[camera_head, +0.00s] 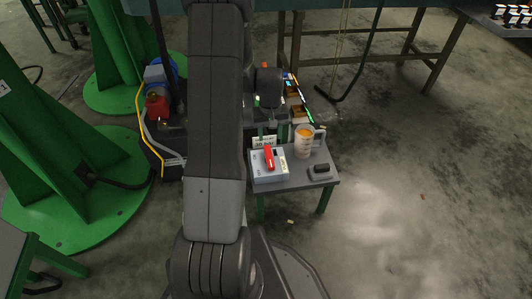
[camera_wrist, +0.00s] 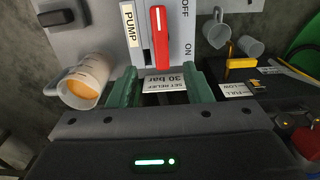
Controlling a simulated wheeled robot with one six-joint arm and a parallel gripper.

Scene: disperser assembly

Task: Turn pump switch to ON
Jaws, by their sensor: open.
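The pump switch box (camera_head: 270,175) is pale grey and stands on a small grey table. It has a red lever (camera_head: 268,158), which also shows in the wrist view (camera_wrist: 160,45) beside a dark slot. The panel (camera_wrist: 178,15) carries the labels PUMP, OFF and ON. In the wrist view, OFF is near the top and ON is lower, to the right of the lever; I cannot tell its exact setting. My gripper (camera_wrist: 160,85) is open, its green fingers apart and empty. The lever shows just beyond the fingertips, with no clear contact. In the head view my arm partly hides my gripper.
A clear jug with orange liquid (camera_head: 304,142) stands close beside the box, left of my fingers in the wrist view (camera_wrist: 86,82). A small black block (camera_head: 319,170) is on the table's right side. A "30 bar" label (camera_wrist: 164,84) shows between my fingers.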

